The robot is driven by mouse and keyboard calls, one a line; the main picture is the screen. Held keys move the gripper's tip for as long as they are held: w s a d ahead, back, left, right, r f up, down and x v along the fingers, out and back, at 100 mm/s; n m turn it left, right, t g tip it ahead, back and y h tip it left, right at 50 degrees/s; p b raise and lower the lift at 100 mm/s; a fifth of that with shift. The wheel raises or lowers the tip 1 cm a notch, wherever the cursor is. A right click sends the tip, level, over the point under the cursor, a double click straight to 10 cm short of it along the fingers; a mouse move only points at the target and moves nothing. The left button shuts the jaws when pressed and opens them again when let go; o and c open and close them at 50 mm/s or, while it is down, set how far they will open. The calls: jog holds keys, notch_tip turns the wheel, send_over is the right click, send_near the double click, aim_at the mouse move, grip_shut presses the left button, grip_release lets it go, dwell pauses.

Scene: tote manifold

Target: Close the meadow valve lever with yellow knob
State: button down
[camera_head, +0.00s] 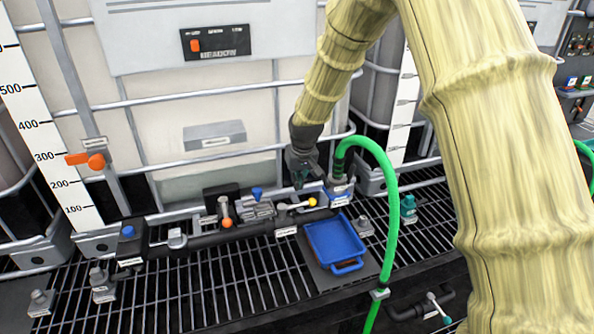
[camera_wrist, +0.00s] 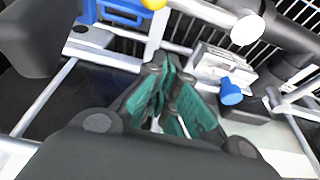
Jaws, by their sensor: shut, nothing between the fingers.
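The valve lever's yellow knob (camera_head: 312,202) sits at the right end of a pale, roughly level handle (camera_head: 295,206) on the dark pipe below the MEADOW tank. In the wrist view the yellow knob (camera_wrist: 154,4) is cut by the top edge, with the pale handle (camera_wrist: 200,10) running right from it. My gripper (camera_head: 299,183) hangs just above and slightly left of the knob, apart from it. In the wrist view my gripper (camera_wrist: 166,78) shows teal finger pads close together, shut and empty. The knob lies beyond the fingertips.
A lever with an orange knob (camera_head: 224,201) and a blue knob (camera_head: 257,193) stand left of the handle. A blue tray (camera_head: 335,240) lies below right. A green hose (camera_head: 389,200) arches on the right. Tank cage bars (camera_head: 200,152) run behind my gripper.

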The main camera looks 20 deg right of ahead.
aim_at(297, 205)
jog(key=s+f+p, duration=0.3)
dwell(0.7)
jog(key=shift+a+r, duration=0.1)
jog(key=shift+m, duration=0.3)
